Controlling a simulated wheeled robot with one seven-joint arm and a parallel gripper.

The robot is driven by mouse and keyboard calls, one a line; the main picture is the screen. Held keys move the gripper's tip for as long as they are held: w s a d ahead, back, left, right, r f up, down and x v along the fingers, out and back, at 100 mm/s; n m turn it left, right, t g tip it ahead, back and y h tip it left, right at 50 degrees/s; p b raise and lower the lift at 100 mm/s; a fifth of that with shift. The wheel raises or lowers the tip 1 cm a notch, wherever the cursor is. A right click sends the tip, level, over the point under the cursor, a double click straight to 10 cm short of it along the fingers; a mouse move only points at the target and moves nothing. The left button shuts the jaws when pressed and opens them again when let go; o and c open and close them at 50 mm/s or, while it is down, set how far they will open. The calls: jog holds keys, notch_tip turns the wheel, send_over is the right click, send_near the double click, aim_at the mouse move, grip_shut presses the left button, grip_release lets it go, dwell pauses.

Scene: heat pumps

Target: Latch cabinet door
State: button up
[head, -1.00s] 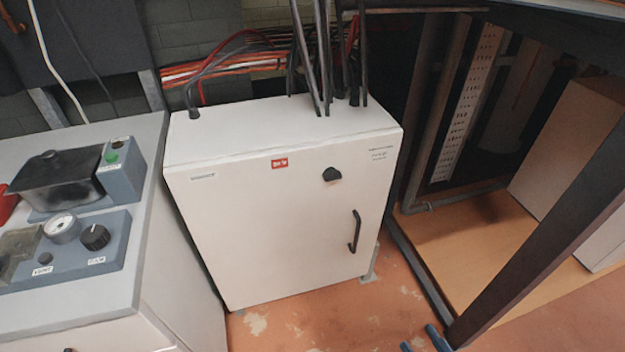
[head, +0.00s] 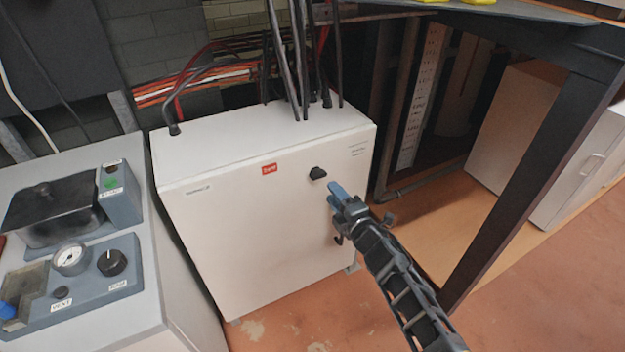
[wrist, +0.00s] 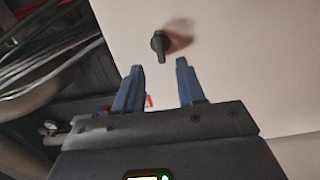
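The white cabinet (head: 250,235) stands on the floor with its door flush against its front. A black latch knob (head: 318,173) sits on the upper right of the door; in the wrist view the knob (wrist: 158,43) points downward. My gripper (head: 334,188) is just below and right of the knob in the head view. In the wrist view my gripper (wrist: 160,68) is open, its blue fingers apart and empty, with the knob beyond and between the fingertips. The black door handle below is mostly hidden behind my gripper.
A grey control bench (head: 150,265) with a gauge stands to the left. Black cables (head: 300,60) rise from the cabinet top. Open floor lies in front.

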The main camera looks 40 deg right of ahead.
aim_at(320, 178)
jog(key=b+x, duration=0.1)
jog(key=x, duration=0.6)
jog(key=shift+w+f, duration=0.1)
jog(key=shift+w, duration=0.2)
grip_shut()
